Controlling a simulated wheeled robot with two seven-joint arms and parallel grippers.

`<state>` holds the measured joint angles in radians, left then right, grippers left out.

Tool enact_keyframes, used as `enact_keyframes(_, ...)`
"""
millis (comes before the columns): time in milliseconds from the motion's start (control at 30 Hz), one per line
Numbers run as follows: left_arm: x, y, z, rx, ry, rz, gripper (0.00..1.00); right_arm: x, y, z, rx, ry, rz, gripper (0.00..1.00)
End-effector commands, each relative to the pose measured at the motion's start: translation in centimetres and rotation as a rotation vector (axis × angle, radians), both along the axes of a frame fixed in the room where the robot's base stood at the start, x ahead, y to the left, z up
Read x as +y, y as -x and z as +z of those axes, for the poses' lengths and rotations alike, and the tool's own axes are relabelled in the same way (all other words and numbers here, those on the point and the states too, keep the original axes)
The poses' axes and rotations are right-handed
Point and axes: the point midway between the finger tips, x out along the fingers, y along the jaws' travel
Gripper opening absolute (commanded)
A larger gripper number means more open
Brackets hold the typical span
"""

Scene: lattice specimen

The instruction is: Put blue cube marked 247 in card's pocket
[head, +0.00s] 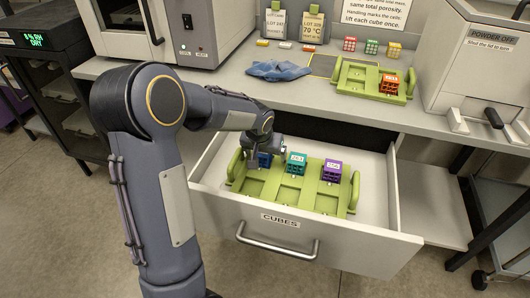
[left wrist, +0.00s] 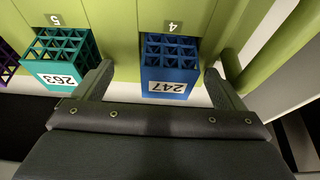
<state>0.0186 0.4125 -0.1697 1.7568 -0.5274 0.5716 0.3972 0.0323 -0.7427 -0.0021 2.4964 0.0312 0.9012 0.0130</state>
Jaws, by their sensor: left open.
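The blue lattice cube marked 247 (left wrist: 170,72) sits in the green tray in the open drawer, at the pocket marked 4. In the head view the blue cube (head: 265,160) is partly hidden by my left gripper (head: 263,148). In the left wrist view my left gripper (left wrist: 160,88) is open, with one finger on each side of the blue cube and gaps showing. Two printed cards (head: 312,26) stand at the back of the bench; their small print is unreadable. A green tray (head: 352,77) on the bench holds an orange-red cube (head: 389,84). My right gripper is out of view.
In the drawer tray (head: 310,196), a teal cube marked 263 (left wrist: 62,64) and a purple cube (head: 332,170) stand beside the blue one. A blue cloth (head: 278,70) lies on the bench. The drawer front (head: 300,232) juts out below the bench edge.

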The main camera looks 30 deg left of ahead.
Motion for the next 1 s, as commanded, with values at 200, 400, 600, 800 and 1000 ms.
enact_keyframes(200, 0.1, 0.0, 0.0, 0.000, -0.001, 0.001, 0.92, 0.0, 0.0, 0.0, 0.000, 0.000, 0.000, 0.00)
enact_keyframes(400, 0.1, 0.1, 0.3, 0.000, -0.001, 0.001, 0.92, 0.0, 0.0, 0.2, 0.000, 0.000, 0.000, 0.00)
enact_keyframes(600, 0.0, 0.5, 1.5, -0.001, -0.001, 0.001, 0.92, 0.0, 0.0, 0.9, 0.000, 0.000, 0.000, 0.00)
enact_keyframes(800, -0.2, 1.0, 2.8, -0.001, 0.000, 0.000, 0.92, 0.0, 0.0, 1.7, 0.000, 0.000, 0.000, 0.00)
enact_keyframes(1000, -0.4, 1.5, 4.1, -0.001, 0.000, 0.000, 0.92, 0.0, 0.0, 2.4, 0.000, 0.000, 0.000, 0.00)
